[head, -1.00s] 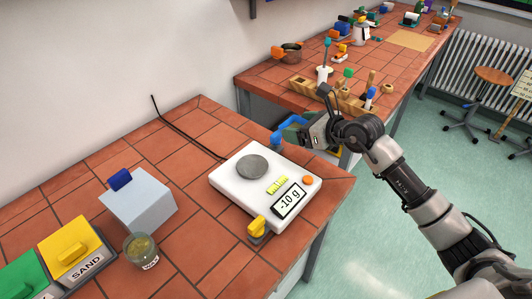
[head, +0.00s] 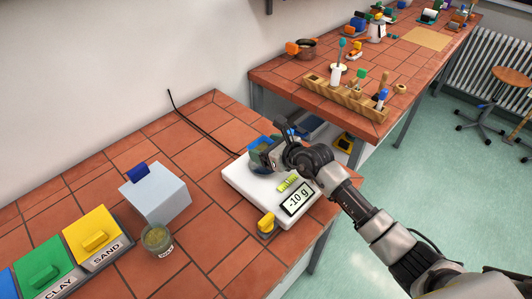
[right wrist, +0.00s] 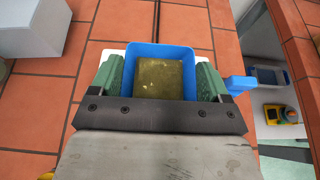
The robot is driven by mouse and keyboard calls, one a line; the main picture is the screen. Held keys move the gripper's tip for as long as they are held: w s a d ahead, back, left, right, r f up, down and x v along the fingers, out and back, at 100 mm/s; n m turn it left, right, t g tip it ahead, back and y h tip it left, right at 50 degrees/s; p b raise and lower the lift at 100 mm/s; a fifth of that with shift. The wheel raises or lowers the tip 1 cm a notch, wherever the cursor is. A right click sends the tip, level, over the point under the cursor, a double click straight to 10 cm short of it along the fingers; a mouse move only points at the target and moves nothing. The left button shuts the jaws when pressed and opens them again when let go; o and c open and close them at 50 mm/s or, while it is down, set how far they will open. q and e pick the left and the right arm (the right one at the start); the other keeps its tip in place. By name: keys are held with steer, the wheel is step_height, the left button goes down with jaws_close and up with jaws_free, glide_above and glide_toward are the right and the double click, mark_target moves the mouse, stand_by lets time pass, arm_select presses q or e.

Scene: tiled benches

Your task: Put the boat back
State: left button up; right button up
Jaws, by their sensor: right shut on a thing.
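The blue boat (head: 258,141) is a small open square tray with a side tab, and olive-brown contents lie in it in the right wrist view (right wrist: 131,68). My right gripper (head: 262,157) is shut on it, with a green finger at each side wall. The gripper and boat are over the white scale (head: 238,180), covering its round pan. Whether the boat touches the pan cannot be told. The scale's display (head: 297,199) reads -10 g. My left gripper is not in view.
A glass jar (head: 157,239), a grey-blue block with a blue handle (head: 160,197) and yellow SAND (head: 92,238) and green CLAY (head: 45,265) bins stand left. A yellow-handled item (head: 266,224) sits before the scale. A wooden rack (head: 345,97) stands on the far bench.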

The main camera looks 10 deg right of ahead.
step_height(320, 180, down, 3)
steer(key=shift+r+p, duration=0.1)
steer(key=shift+p, duration=0.5)
steer(key=shift+f, duration=0.5)
